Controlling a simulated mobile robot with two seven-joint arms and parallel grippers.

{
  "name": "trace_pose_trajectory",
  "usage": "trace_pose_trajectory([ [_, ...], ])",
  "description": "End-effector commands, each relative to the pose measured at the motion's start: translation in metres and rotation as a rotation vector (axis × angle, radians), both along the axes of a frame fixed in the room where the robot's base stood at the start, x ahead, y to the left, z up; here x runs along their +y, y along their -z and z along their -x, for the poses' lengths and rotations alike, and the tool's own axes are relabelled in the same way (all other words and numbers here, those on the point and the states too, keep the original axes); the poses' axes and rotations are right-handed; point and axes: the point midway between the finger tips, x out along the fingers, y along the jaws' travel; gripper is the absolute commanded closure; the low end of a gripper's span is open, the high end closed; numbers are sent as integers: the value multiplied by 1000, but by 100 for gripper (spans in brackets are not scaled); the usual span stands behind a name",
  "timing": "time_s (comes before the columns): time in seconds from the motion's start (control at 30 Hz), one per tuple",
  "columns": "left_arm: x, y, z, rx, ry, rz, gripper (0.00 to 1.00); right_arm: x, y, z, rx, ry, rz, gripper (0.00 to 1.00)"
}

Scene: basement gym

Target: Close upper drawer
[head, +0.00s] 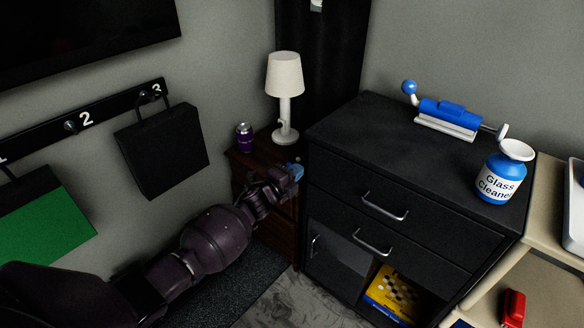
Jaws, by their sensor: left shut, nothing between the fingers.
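The black cabinet (340,128) stands right of centre. Its upper drawer (345,183) has a silver bar handle (385,207); I see no clear gap around its front. A second drawer front (335,220) with a silver handle (373,243) lies below it. My left gripper (295,171), with blue fingertips, is shut and empty. It shows just left of the cabinet's upper left front edge, in front of the dark brown nightstand (244,165), and hides part of that nightstand's front. Whether it touches either one I cannot tell. My right gripper is out of view.
A white lamp (285,80) and a purple can (244,137) stand on the nightstand. A blue-and-white device (447,118) and a glass cleaner bottle (500,175) stand on the cabinet. A yellow game box (392,295) sits in its open lower compartment. Bags hang on the left wall.

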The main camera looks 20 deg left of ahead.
Motion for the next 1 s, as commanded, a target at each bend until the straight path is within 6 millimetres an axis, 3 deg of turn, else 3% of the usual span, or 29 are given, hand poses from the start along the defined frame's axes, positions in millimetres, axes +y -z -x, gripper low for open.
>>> trace_pose_trajectory([
  [0.2, 11, -2, 39, -1, 0, -1, 100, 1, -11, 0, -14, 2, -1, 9],
  [0.5, 23, 1, 82, 1, 1, 0, 100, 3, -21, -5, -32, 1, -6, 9],
  [0.7, 26, 2, 94, 2, 1, 0, 100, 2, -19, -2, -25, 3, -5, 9],
  [1.0, 28, 4, 95, 19, -7, 34, 100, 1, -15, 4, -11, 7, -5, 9],
])
